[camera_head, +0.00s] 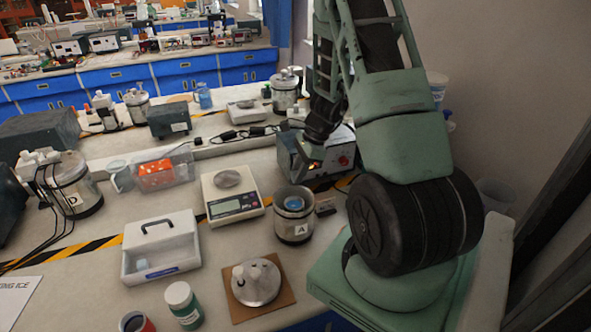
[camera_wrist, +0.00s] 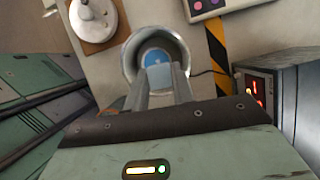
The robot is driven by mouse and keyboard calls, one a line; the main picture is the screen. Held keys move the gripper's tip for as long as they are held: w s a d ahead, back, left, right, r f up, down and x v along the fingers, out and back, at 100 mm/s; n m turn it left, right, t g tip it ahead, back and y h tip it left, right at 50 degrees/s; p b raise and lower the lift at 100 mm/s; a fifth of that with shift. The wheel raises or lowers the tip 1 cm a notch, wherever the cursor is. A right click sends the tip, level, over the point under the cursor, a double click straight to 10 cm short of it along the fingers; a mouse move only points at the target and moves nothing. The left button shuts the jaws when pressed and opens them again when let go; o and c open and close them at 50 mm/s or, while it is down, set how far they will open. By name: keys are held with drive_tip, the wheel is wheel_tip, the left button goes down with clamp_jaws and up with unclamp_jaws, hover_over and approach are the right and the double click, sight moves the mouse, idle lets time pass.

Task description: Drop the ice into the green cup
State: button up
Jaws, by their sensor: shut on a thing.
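My gripper (camera_wrist: 163,90) shows at the bottom of the wrist view, its fingers shut on a pale blue block, which I take for the ice (camera_wrist: 160,78). The fingertips overlap the near side of a grey metal vessel (camera_wrist: 128,62); how high they are above it is hard to tell. The vessel, labelled A, also shows in the head view (camera_head: 294,230), with something blue inside. My fingers cannot be made out in the head view.
A white tray (camera_head: 160,230) with a handle and a balance (camera_head: 233,205) stand left of the vessel. A metal lid (camera_head: 255,285) rests on a brown mat in front. A grey box (camera_head: 288,155) with a lit display stands behind. Bare tabletop shows between these.

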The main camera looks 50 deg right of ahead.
wheel_tip(320, 180, down, 6)
drive_tip(key=b, duration=0.4)
drive_tip(key=shift+r, duration=0.25)
drive_tip(key=o, duration=0.9)
drive_tip(key=b+v, duration=0.1)
drive_tip(key=v, duration=1.6)
drive_tip(key=shift+a+r+b, duration=0.1)
drive_tip(key=shift+r+b, duration=0.2)
